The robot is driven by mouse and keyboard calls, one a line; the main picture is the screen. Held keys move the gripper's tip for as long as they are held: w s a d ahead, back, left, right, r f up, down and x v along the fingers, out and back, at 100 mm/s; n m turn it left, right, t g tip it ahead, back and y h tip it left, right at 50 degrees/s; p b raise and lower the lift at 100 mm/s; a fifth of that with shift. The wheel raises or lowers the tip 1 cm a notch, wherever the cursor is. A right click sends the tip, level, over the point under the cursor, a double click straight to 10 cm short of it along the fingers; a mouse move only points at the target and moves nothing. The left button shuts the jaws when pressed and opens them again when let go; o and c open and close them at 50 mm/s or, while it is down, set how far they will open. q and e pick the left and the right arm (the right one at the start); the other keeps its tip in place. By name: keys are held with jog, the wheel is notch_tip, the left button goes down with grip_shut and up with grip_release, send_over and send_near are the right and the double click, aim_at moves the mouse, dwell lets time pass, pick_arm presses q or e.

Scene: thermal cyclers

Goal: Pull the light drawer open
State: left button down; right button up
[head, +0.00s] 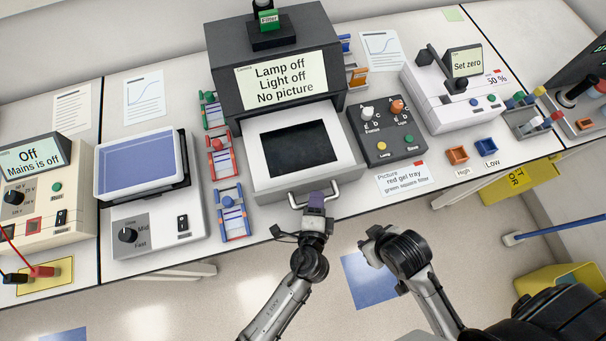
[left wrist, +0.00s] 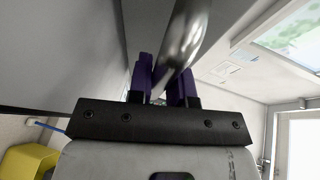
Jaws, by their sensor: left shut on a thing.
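The light drawer (head: 263,172) is a pale grey tray with a dark glass panel (head: 293,146). It stands out from the front of the dark imager housing (head: 225,78). Its curved metal handle (head: 333,190) is on the front face. My left gripper (head: 315,201) has purple fingers and is shut on the handle. In the left wrist view the metal handle bar (left wrist: 184,45) passes between the purple fingers (left wrist: 163,85). My right gripper (head: 371,250) is lower right, away from the bench edge; its fingers are too unclear to read.
Coloured gel racks (head: 231,212) stand close to the drawer's left. A dark knob box (head: 388,140) and a picture card (head: 403,179) are at its right. The housing screen reads "Lamp off, Light off, No picture". Open floor lies in front of the bench.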

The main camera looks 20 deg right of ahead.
pick_arm(q)
jog(key=shift+s, duration=0.15)
jog(key=c, duration=1.1)
grip_release()
jog(key=shift+o, duration=0.2)
jog(key=v, duration=1.3)
jog(key=shift+s+a, duration=0.25)
jog(key=shift+s, duration=0.1)
